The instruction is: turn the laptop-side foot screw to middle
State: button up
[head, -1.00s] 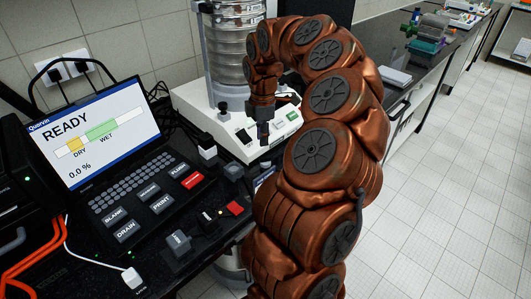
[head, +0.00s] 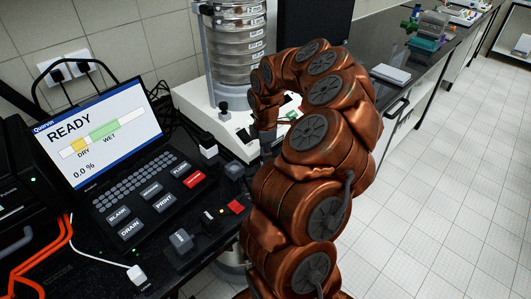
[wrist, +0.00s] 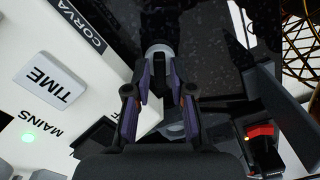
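The sieve shaker's white base (head: 205,118) stands right of the laptop (head: 95,135). A small dark-topped piece with a pale lower part (head: 208,148) sits at its near corner on the laptop side; I cannot tell if it is the foot screw. In the wrist view, a grey rounded piece (wrist: 159,48), possibly a foot screw, lies just beyond my fingertips by the white base. My gripper (wrist: 160,76) is open, with a dark gap between its fingers and nothing clearly held. In the head view, my arm partly hides the gripper (head: 268,145). The screw's turn position cannot be read.
A red switch (wrist: 262,133) is at the right. Dark boxes (head: 180,242) and orange cables (head: 45,262) crowd the front bench. The sieve stack (head: 236,45) rises behind.

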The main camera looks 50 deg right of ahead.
grip_shut()
jog(key=shift+f+b, duration=0.1)
jog(key=shift+b, duration=0.4)
jog(key=shift+f+m+b, duration=0.15)
jog(key=shift+m+b, duration=0.55)
jog(key=shift+b, duration=0.25)
jog(key=m+b, duration=0.2)
jog(key=b, duration=0.1)
jog(key=shift+f+b, duration=0.1)
jog(key=shift+b, duration=0.3)
jog(key=m+b, duration=0.5)
jog(key=b, duration=0.1)
jog(key=shift+m, duration=0.3)
jog(key=shift+r+m+b, duration=0.2)
jog(key=shift+m+b, duration=0.5)
jog(key=shift+r+m+b, duration=0.15)
jog(key=shift+m+b, duration=0.5)
jog(key=shift+m, duration=0.05)
jog(key=shift+r, duration=0.1)
